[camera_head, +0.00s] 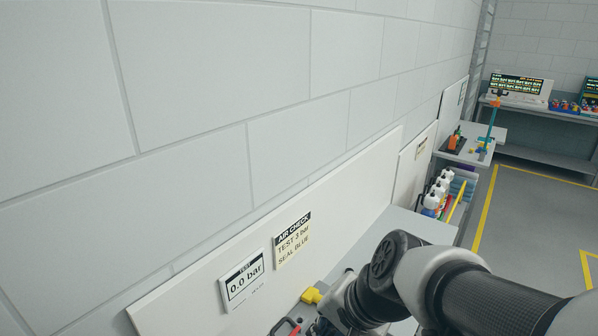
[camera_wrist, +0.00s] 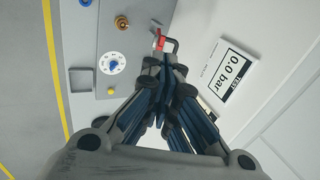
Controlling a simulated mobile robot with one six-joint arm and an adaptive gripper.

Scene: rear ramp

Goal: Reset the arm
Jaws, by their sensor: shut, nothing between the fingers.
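My gripper (camera_wrist: 160,90) is shut and empty in the wrist view, its dark fingers together at the middle of the picture. It is over a grey bench panel (camera_wrist: 135,45). Beyond the fingertips is a red-handled part (camera_wrist: 159,40) with a dark loop; I cannot tell whether the fingers touch it. In the head view my arm reaches in from the lower right, bent down toward the bench. The gripper there is mostly hidden by the wrist and the bottom edge.
A white "0.0 bar" display (camera_head: 243,281) and an "AIR CHECK" card (camera_head: 292,240) are on the backboard close to my arm. The panel has a white dial (camera_wrist: 112,63), a brass fitting (camera_wrist: 122,23) and a square frame (camera_wrist: 81,79). Bottles (camera_head: 437,190) stand farther along the wall.

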